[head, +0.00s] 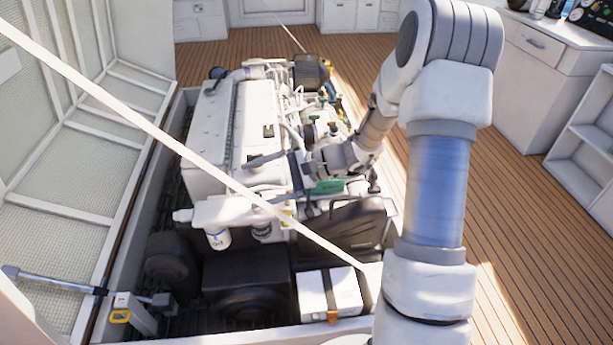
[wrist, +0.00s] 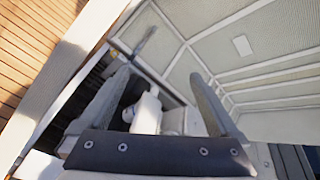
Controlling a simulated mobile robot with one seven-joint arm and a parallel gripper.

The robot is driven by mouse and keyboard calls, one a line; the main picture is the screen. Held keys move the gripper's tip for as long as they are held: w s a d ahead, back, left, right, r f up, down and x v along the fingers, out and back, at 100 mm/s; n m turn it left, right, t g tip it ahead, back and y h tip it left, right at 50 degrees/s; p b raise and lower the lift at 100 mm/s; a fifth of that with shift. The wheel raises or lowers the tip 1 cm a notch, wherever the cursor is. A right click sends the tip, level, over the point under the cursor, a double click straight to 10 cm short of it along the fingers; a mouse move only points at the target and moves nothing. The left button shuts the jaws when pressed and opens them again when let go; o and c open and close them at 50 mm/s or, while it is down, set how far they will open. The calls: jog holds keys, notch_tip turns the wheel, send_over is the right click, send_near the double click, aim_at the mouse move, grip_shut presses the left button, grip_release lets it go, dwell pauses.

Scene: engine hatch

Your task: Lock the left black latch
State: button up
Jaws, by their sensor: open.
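My gripper (head: 258,176) is over the near end of the white engine (head: 225,125) in the head view, its fingers pointing left. In the wrist view my gripper (wrist: 160,76) shows two grey fingers spread wide with nothing held between them. A small black piece (head: 268,130) sits on the engine's top beyond the fingers; I cannot tell whether it is the left black latch. No latch can be made out clearly in the wrist view. A white rounded part (wrist: 147,112) shows between and beyond the fingers there.
The raised hatch lid (head: 45,215) stands along the left, and a pale bar (head: 150,130) crosses diagonally over the bay. A white box (head: 330,292) with an orange clip and a black tank (head: 345,230) are nearer. Open wooden floor (head: 510,220) lies to the right.

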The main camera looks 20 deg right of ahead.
jog(key=w+d+f+m+t+h+p, duration=0.1)
jog(key=w+d+f+m+t+h, duration=0.1)
jog(key=w+d+f+m+t, duration=0.85)
jog(key=s+d+f+m+t+h+p, duration=0.1)
jog(key=s+d+f+m+t+h, duration=0.1)
jog(key=d+f+m+h, duration=0.5)
jog(key=s+d+f+m+t+h, duration=0.25)
jog(key=f+m, duration=0.25)
jog(key=f, duration=0.4)
jog(key=b, duration=0.5)
send_over(308, 195)
jog(key=shift+w+d+g+h, duration=0.2)
jog(key=shift+w+g+h, duration=0.15)
jog(key=shift+g+h, duration=0.1)
